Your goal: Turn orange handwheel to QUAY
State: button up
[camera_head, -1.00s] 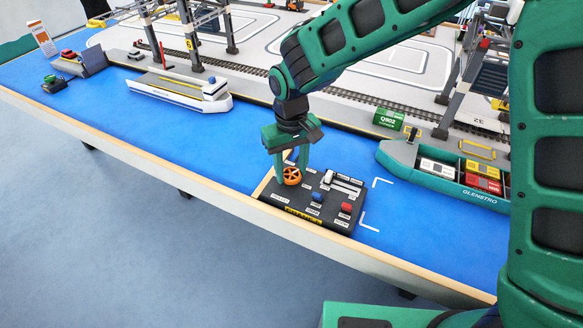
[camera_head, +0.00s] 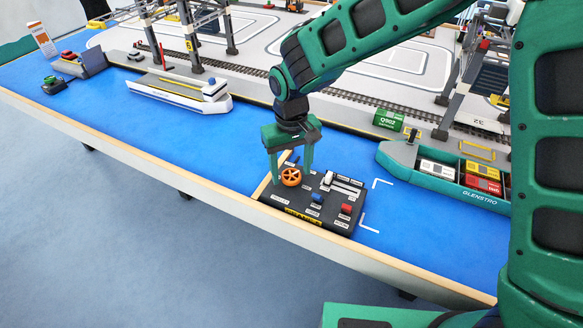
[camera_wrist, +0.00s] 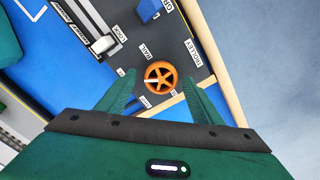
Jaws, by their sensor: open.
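The orange handwheel (camera_head: 291,177) sits on the dark control panel (camera_head: 279,192) at the table's front edge. In the wrist view the orange handwheel (camera_wrist: 161,77) shows several spokes, with a white mark at its left side. Labels stand around it on the panel; one reads RAIL, another seems to read TROLLEY, and the one nearest my gripper is too small to read surely. My gripper (camera_head: 290,173) is open, its fingers pointing down over the wheel. In the wrist view my gripper (camera_wrist: 160,92) has its fingers apart, one on each side below the wheel, not closed on it.
The panel also carries a blue knob (camera_head: 317,197), a red knob (camera_head: 346,208) and a white lever (camera_head: 328,178). A green cargo ship (camera_head: 440,182) lies to the right. A white boat (camera_head: 180,92) is at the left. Blue table surface is free between boat and panel.

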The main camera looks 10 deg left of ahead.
aim_at(292, 174)
jog(key=shift+r, duration=0.1)
notch_tip(292, 174, up, 10)
jog(key=shift+r, duration=0.25)
jog(key=shift+c, duration=0.7)
dwell(2.0)
